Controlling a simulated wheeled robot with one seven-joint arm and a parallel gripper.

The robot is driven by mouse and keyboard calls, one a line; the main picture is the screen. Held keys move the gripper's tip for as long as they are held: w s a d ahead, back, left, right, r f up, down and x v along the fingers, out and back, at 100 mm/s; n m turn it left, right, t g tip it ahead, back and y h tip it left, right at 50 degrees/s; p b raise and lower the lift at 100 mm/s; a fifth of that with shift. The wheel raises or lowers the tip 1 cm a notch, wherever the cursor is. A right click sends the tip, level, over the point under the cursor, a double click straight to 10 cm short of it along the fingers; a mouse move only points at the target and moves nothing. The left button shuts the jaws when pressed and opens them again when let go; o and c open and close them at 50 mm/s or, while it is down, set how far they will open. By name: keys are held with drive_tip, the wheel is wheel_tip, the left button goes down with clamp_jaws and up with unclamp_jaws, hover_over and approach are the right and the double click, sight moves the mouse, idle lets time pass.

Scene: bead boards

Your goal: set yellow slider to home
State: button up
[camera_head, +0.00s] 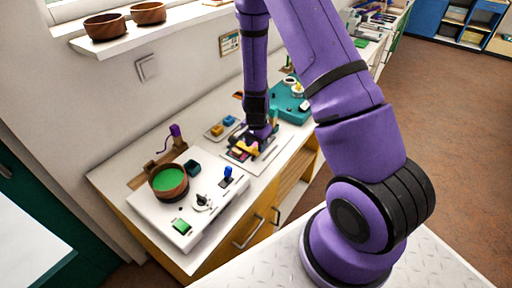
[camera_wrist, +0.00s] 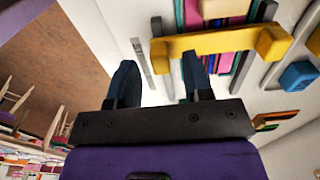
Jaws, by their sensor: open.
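The yellow slider (camera_wrist: 225,42) is a yellow bar with blocky ends. In the wrist view it lies across a pale board (camera_wrist: 120,20) with several coloured strips. My gripper (camera_wrist: 158,76) is open, with two dark blue fingers apart and nothing between them. The right finger's tip meets the lower edge of the bar in the picture; I cannot tell whether it touches. The left finger is off the bar's left end. In the head view the yellow slider (camera_head: 246,149) shows small on the board, just under my gripper (camera_head: 262,134), whose fingers are hard to make out.
A tray with a blue block (camera_head: 229,120) and a yellow block (camera_head: 217,130) lies beside the board. A teal board (camera_head: 290,112) stands behind it. In front is a white board (camera_head: 205,185) with a wooden bowl (camera_head: 168,181). The wall borders the counter's left side.

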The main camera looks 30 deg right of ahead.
drive_tip(key=shift+f, duration=0.8)
clamp_jaws()
drive_tip(key=w+d, duration=0.1)
drive_tip(key=d, duration=0.3)
drive_tip(key=w+d, duration=0.1)
drive_tip(key=d, duration=0.1)
drive_tip(key=shift+w+d, duration=0.25)
drive_tip(key=shift+w, duration=0.05)
unclamp_jaws()
wheel_tip(320, 180, up, 11)
